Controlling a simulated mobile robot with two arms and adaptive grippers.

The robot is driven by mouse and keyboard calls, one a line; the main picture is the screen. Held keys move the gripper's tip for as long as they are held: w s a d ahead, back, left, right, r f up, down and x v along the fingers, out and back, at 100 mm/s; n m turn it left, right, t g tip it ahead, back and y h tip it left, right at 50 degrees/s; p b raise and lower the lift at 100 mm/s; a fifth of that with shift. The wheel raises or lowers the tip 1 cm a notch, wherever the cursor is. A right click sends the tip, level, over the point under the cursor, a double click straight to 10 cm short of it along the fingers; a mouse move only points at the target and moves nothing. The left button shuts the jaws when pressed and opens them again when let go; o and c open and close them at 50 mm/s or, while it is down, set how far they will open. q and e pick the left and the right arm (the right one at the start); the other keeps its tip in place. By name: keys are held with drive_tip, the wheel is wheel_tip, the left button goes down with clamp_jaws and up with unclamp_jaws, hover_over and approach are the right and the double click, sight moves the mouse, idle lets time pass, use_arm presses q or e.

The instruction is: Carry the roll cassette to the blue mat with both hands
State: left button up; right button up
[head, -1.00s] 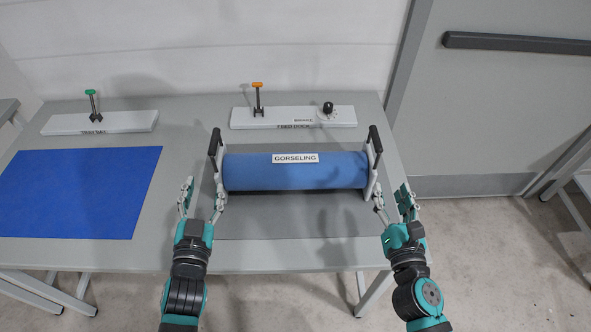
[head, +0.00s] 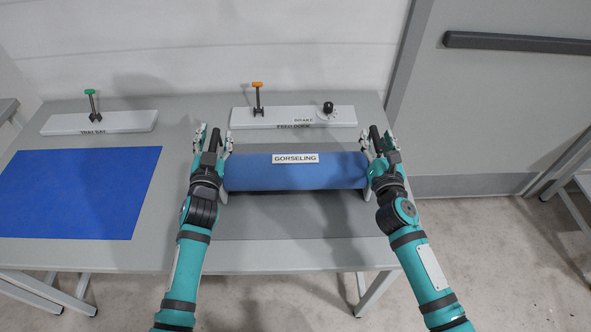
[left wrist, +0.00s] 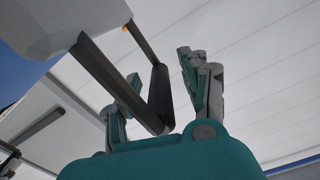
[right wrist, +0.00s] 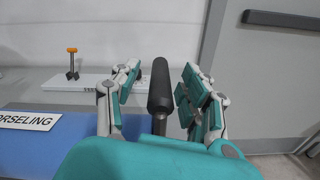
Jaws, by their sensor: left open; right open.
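The roll cassette (head: 300,178) is a blue roll labelled GORSELING, with a black handle at each end. It sits on a dark grey area of the table. My left gripper (head: 212,138) is open, with its fingers on either side of the left handle (left wrist: 160,98). My right gripper (head: 381,145) is open around the right handle, and the right wrist view shows that handle (right wrist: 159,88) between the spread fingers. The blue mat (head: 75,193) lies flat and bare on the table's left side. My grippers hide parts of the cassette's end frames.
A white feed dock plate (head: 295,117) with an orange-topped clamp (head: 258,98) and a black brake knob (head: 328,107) stands behind the cassette. A second white plate (head: 120,122) with a green-topped clamp (head: 92,103) stands behind the mat. Bare table lies between mat and cassette.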

use_arm(q)
drive_tip(key=shift+w, duration=0.1)
use_arm(e)
drive_tip(key=shift+w, duration=0.1)
use_arm(q)
clamp_jaws()
use_arm(e)
clamp_jaws()
use_arm(q)
drive_tip(key=shift+w+r, duration=0.15)
drive_tip(key=shift+r, duration=0.2)
use_arm(e)
drive_tip(key=shift+w+r, duration=0.15)
drive_tip(key=shift+r, duration=0.2)
